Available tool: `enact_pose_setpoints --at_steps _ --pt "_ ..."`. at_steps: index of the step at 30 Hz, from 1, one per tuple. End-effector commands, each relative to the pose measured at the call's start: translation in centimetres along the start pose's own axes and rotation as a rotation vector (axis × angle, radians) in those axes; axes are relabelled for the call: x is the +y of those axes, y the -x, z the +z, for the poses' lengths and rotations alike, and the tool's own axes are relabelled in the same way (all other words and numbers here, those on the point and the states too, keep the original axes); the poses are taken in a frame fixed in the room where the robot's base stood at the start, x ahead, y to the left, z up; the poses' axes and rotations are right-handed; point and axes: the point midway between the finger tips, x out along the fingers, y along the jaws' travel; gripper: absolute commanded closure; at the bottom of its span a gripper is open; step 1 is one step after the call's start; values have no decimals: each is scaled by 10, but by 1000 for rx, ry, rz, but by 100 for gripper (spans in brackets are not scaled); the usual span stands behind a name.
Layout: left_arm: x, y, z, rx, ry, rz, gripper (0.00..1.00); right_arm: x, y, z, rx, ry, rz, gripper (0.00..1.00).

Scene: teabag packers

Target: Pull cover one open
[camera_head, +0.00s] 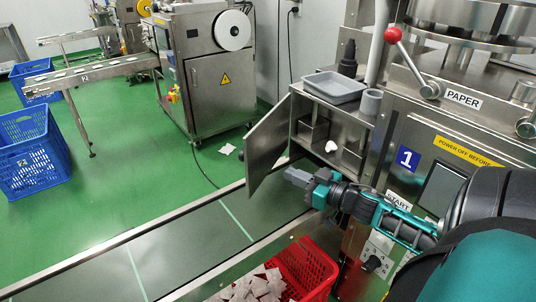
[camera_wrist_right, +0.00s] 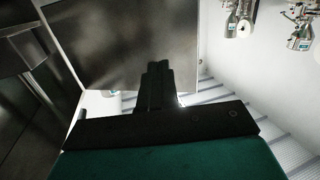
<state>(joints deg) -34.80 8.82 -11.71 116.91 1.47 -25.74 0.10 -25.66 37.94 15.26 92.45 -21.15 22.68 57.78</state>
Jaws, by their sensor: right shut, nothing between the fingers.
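Cover one, a flat grey metal door (camera_head: 267,146), stands swung out to the left from the machine box marked 1. The box's inside shows, with a small white item (camera_head: 331,147) in it. My right gripper (camera_head: 294,176) is at the right of the door's lower part, below the box opening. Its fingers are shut and empty. In the right wrist view the shut fingers (camera_wrist_right: 158,80) stand in front of a grey metal panel (camera_wrist_right: 120,40), which seems to be the door. I cannot tell whether they touch it. My left gripper is not in view.
A grey tray (camera_head: 334,87) and a small cup (camera_head: 371,101) sit on the box top. A red crate (camera_head: 318,268) with teabags stands below my right arm. A conveyor belt (camera_head: 180,238) runs left. A red-knobbed lever (camera_head: 393,35) is above.

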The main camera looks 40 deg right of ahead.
Motion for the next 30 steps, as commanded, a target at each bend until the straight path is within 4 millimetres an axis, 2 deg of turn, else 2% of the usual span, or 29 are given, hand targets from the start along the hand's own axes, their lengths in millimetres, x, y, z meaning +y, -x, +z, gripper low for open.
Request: enact_pose_setpoints --at_steps 1,5,10,13,30 --pt "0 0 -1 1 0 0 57 8 2 -6 16 1 -41 100" --pt "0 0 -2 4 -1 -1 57 17 9 -16 45 -15 -142 100" --pt "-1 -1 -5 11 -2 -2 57 20 14 -22 56 -31 -211 100" --pt "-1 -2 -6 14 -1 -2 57 20 11 -23 58 -34 -221 100" --pt "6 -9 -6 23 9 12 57 1 -70 -28 60 -34 -218 100"
